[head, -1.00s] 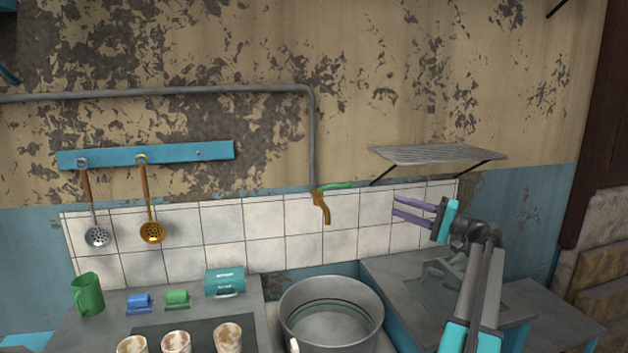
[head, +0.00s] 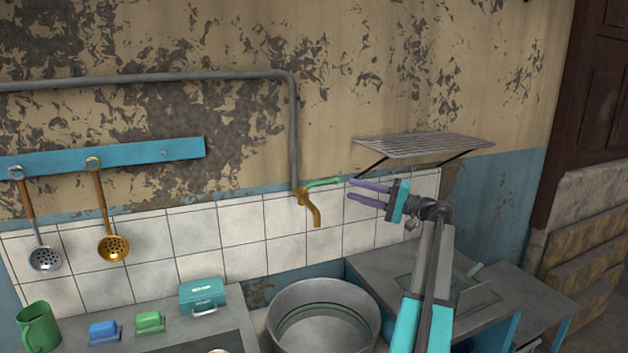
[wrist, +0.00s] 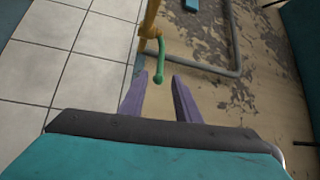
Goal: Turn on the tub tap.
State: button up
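The tap (head: 312,208) is a brass spout on the end of the grey wall pipe, above the metal tub (head: 322,318). Its green lever handle (head: 323,183) points to the right, towards my gripper (head: 349,191). My gripper is open and empty, with its purple fingers pointing left at the handle's end. In the wrist view, the green handle (wrist: 157,66) lies ahead, in line with the gap between the fingertips (wrist: 158,78). I cannot tell whether the handle's tip is between them. The brass tap body (wrist: 150,28) shows beyond.
A wire shelf (head: 425,147) juts from the wall just above my gripper. The grey pipe (head: 294,130) runs down to the tap. A teal box (head: 202,293) and a green mug (head: 38,327) stand on the left counter. Ladles hang from a blue rail (head: 120,157).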

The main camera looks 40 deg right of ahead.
aim_at(325, 182)
jog(key=shift+w+a, duration=0.1)
jog(key=shift+w, duration=0.05)
jog(key=p+x, duration=0.3)
jog(key=x, duration=1)
jog(key=shift+w, duration=0.3)
